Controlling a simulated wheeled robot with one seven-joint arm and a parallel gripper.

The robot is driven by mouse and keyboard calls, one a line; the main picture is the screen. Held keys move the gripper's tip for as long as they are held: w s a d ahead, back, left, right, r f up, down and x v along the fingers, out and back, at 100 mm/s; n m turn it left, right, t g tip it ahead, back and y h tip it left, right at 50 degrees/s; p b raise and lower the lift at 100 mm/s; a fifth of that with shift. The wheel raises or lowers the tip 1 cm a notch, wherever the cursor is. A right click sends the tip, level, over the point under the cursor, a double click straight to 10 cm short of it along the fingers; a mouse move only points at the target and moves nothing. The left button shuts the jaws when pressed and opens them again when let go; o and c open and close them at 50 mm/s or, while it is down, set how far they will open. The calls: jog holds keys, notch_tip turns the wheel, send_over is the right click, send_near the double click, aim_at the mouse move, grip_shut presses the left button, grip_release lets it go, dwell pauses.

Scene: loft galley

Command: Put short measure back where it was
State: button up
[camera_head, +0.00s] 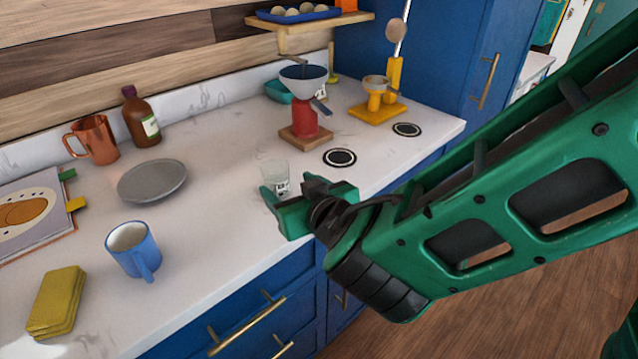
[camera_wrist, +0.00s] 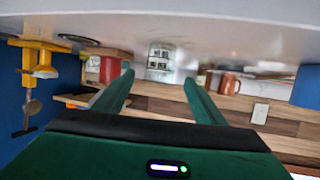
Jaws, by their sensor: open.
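A small clear glass with dark printed marks (camera_head: 274,177), which looks like the short measure, stands upright on the white counter in the head view. My gripper (camera_head: 287,190) is open beside it, low over the counter near its front edge, and partly hides its lower part. In the wrist view the scene is upside down; the glass (camera_wrist: 160,56) shows ahead, in line with the gap between the open fingers (camera_wrist: 158,76). I cannot tell whether the fingers touch it. Two round black-and-white discs lie on the counter, a nearer one (camera_head: 340,158) and a farther one (camera_head: 407,129).
A grey plate (camera_head: 152,181), blue mug (camera_head: 133,250), copper jug (camera_head: 93,139), brown bottle (camera_head: 140,118) and yellow sponges (camera_head: 56,302) are left. Counter between plate and glass is clear.

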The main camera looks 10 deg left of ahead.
jog(key=w+d+m+h, duration=0.2)
jog(key=w+d+h, duration=0.15)
jog(key=d, duration=0.45)
jog(key=w+d+m+h, duration=0.2)
jog(key=w+d, duration=0.2)
jog(key=d, duration=0.4)
jog(key=d+f+m+g+h, duration=0.3)
jog(key=d+h, duration=0.1)
jog(key=d, duration=1.3)
jog(key=s+d+m+g+h, duration=0.25)
jog(key=s+d, duration=0.25)
jog(key=d, duration=0.5)
jog(key=s+d+m+g+y, duration=0.2)
jog(key=s+d, duration=0.3)
jog(key=s, duration=0.5)
jog(key=s+d+m+g+y, duration=0.2)
jog(key=s+d+g, duration=0.2)
jog(key=s, duration=0.7)
jog(key=shift+s+d+r, duration=0.3)
jog(key=shift+d+r, duration=0.1)
jog(key=shift+r, duration=0.05)
